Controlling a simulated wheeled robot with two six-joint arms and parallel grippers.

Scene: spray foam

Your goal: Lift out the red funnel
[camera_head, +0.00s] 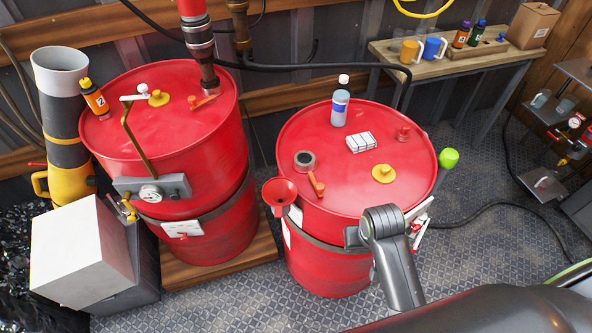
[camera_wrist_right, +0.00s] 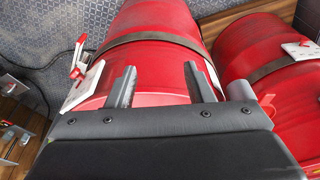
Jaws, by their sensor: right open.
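The red funnel (camera_head: 280,194) is upright at the left edge of the right-hand red drum (camera_head: 340,160), its wide mouth facing up. In the head view my right arm comes in from the lower right, over the front of that drum, right of the funnel. Its fingertips are not clear there. In the right wrist view my right gripper (camera_wrist_right: 162,86) is open and empty, with the red drum side beyond its fingers. A small red piece shows at the right of that view; I cannot tell whether it is the funnel. My left gripper is not in view.
A bottle (camera_head: 340,105), a white pack (camera_head: 361,142) and small caps stand on the right drum. The left drum (camera_head: 165,110) carries a pump lever and gauge. A white box (camera_head: 80,250) stands at lower left. A bench (camera_head: 455,62) is at the back.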

